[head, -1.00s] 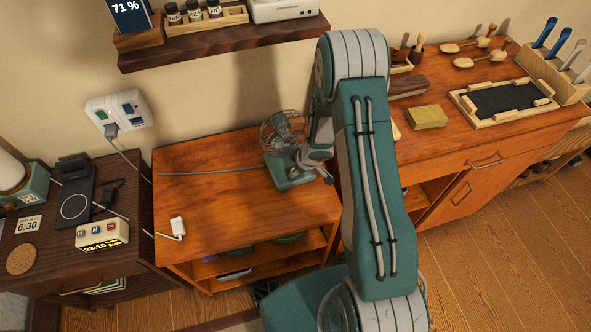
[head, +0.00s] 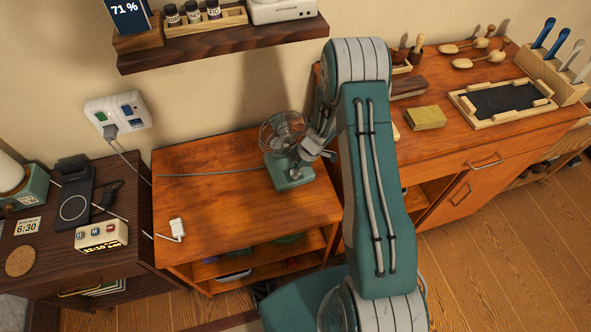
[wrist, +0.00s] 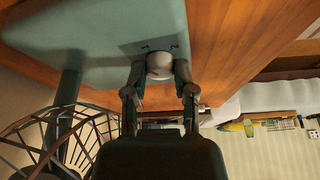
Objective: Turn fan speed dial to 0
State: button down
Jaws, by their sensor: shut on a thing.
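The teal desk fan (head: 290,173) with a wire cage (head: 282,132) stands on the wooden cabinet beside my arm. The fan base (wrist: 90,28) also fills the upper left of the wrist view. The dial's pointer direction cannot be made out.
The fan's wire cage (wrist: 50,140) is close to my gripper at lower left in the wrist view. A grey cord runs left from the fan. The cabinet top (head: 225,205) is otherwise mostly clear. A shelf (head: 220,42) hangs above.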

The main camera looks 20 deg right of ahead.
jog(key=shift+n, duration=0.3)
dwell(0.4)
jog(key=shift+c, duration=2.2)
grip_release()
jog(key=shift+w, duration=0.1)
jog(key=m, duration=0.2)
jog(key=m+t, duration=0.1)
jog(key=m, duration=0.1)
jog(key=shift+s+m+t, duration=0.2)
jog(key=shift+m+t, duration=0.1)
jog(key=shift+s+a+m+t+h, duration=0.1)
jog(key=shift+m+t+h, duration=0.3)
jog(key=shift+m, duration=0.75)
jog(key=shift+m+t+h, duration=0.3)
jog(key=shift+m+h, duration=0.1)
jog(key=shift+m, duration=0.75)
jog(key=shift+a+m+t+h, duration=0.15)
jog(key=shift+m+h, duration=0.15)
jog(key=shift+m, duration=0.65)
jog(key=shift+m+t+h, duration=0.15)
jog(key=shift+m+h, duration=0.15)
jog(key=shift+m, duration=0.65)
jog(key=shift+a+m+h, duration=0.1)
jog(key=shift+m+h, duration=0.6)
jog(key=shift+m, duration=1.3)
